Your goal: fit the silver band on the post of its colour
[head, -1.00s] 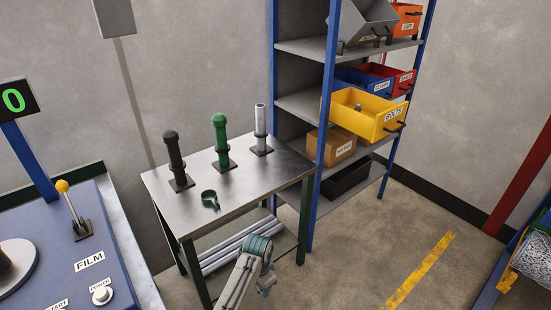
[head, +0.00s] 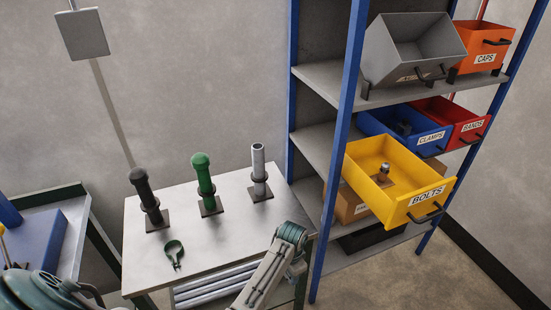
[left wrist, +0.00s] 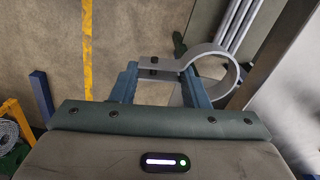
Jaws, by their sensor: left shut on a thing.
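The silver band (left wrist: 214,52) is a ring with two flat tabs. In the left wrist view, my left gripper (left wrist: 160,73) is shut on it, with the ring sticking out to the right. In the head view, an arm of mine reaches in front of the table's front right corner; its fingers and the silver band cannot be made out there. The silver post (head: 258,168) stands upright on a square base at the table's back right. A green post (head: 203,178) and a black post (head: 144,190) stand to its left. My right gripper is not in view.
A green band (head: 174,252) lies on the metal table (head: 215,240) near the front. Silver pipes (head: 215,283) lie on its lower shelf. A blue-framed shelf with bins stands close to the right; the yellow BOLTS bin (head: 385,199) juts out.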

